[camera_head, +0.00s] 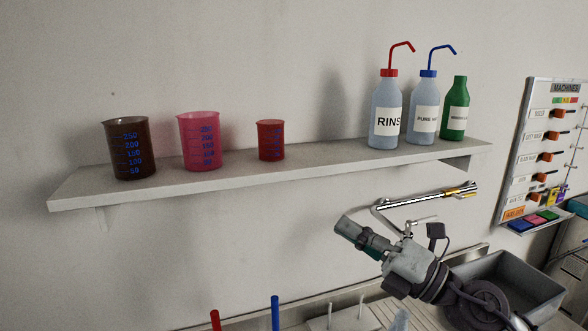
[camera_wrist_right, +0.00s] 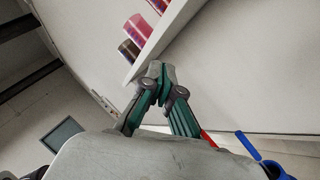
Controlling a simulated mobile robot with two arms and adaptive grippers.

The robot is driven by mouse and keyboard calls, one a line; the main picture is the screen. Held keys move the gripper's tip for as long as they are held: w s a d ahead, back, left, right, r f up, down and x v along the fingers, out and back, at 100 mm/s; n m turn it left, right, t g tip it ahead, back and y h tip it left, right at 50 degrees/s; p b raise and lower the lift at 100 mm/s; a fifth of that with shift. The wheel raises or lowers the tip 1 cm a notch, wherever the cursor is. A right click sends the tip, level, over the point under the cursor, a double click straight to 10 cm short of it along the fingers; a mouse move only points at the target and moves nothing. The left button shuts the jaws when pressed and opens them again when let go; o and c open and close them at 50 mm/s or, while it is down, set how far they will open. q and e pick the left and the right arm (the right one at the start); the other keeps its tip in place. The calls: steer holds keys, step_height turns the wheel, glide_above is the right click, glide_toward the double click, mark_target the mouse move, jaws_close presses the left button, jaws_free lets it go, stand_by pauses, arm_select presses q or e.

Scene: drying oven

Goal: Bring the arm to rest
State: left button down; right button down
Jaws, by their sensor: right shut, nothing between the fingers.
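My right gripper (camera_head: 347,225) is in the lower middle of the head view, below the wall shelf, with its fingers pointing up and to the left. It also shows in the right wrist view (camera_wrist_right: 158,72), where its fingertips come together. It is shut and empty. It appears clear of the shelf in the head view. My left gripper is in neither view.
A shelf (camera_head: 250,171) holds brown (camera_head: 129,150), pink (camera_head: 199,141) and red (camera_head: 271,140) beakers, two wash bottles (camera_head: 385,112) (camera_head: 423,108) and a green bottle (camera_head: 455,108). A faucet (camera_head: 425,198), a grey sink (camera_head: 500,272) and a machine panel (camera_head: 520,150) are at right.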

steer(key=d+f+m+t+h, duration=0.45)
steer(key=m+h, duration=0.25)
steer(key=m, duration=0.4)
steer(key=d+f+m+t+h, duration=0.45)
steer(key=m+h, duration=0.25)
steer(key=m, duration=0.4)
steer(key=s+d+f+m+g+h, duration=0.2)
steer(key=s+f+m+g+h, duration=0.15)
steer(key=f, duration=0.45)
steer(key=s+d+f+m+g+h, duration=0.3)
steer(key=f+m, duration=0.2)
steer(key=f, duration=0.4)
steer(key=s+a+f+m+g+y, duration=0.1)
steer(key=s+f+g, duration=0.5)
steer(key=s, duration=0.4)
steer(key=s+a+f+m+g+y, duration=0.15)
steer(key=s+f+g, duration=0.25)
steer(key=s+f, duration=0.55)
step_height(320, 180, down, 24)
steer(key=s+g, duration=0.2)
steer(key=s, duration=0.1)
steer(key=s+d+f, duration=0.3)
steer(key=s+f, duration=1.3)
steer(key=f, duration=0.1)
steer(key=shift+s+g, duration=0.15)
steer(key=shift+g, duration=0.3)
